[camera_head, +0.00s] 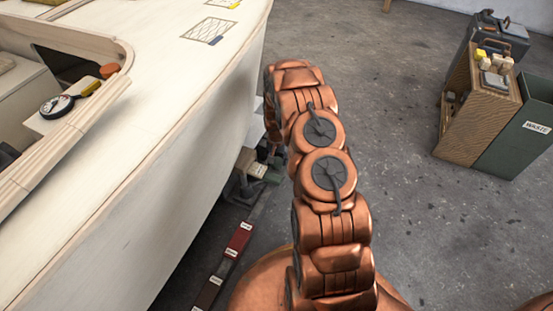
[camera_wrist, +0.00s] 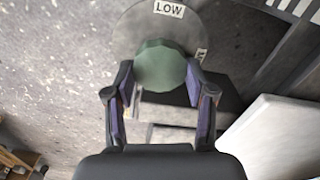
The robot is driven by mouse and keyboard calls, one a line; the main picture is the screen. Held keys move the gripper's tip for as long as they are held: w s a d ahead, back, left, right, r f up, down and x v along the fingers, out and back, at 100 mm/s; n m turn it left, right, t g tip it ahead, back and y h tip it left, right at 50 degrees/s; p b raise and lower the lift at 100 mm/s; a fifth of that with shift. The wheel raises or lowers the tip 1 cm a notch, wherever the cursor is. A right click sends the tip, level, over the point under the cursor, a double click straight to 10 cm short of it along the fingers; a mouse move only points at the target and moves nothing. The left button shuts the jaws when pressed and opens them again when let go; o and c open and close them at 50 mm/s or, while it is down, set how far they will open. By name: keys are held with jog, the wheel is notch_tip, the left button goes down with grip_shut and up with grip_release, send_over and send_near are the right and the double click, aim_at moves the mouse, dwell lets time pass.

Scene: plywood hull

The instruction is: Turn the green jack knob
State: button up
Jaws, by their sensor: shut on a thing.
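The green jack knob (camera_wrist: 160,68) shows in the wrist view as a rounded, faceted green knob in front of a grey disc (camera_wrist: 128,28) with a "LOW" label. My gripper (camera_wrist: 160,88) has its two dark fingers on either side of the knob, shut on it. In the head view my copper arm reaches down beside the pale plywood hull (camera_head: 150,190). The gripper and the knob are hidden there behind the arm and hull.
Small labelled blocks, one red (camera_head: 239,239), lie on the floor along the hull's base. A wooden cabinet (camera_head: 478,105) and a green waste bin (camera_head: 520,140) stand at the right. Grey floor between is clear. A pale panel (camera_wrist: 275,140) is close to my gripper's right.

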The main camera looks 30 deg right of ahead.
aim_at(277, 161)
dwell(0.4)
jog(key=o, duration=0.9)
jog(key=shift+c, duration=0.2)
jog(key=shift+r, duration=0.1)
notch_tip(277, 161, up, 12)
dwell(0.4)
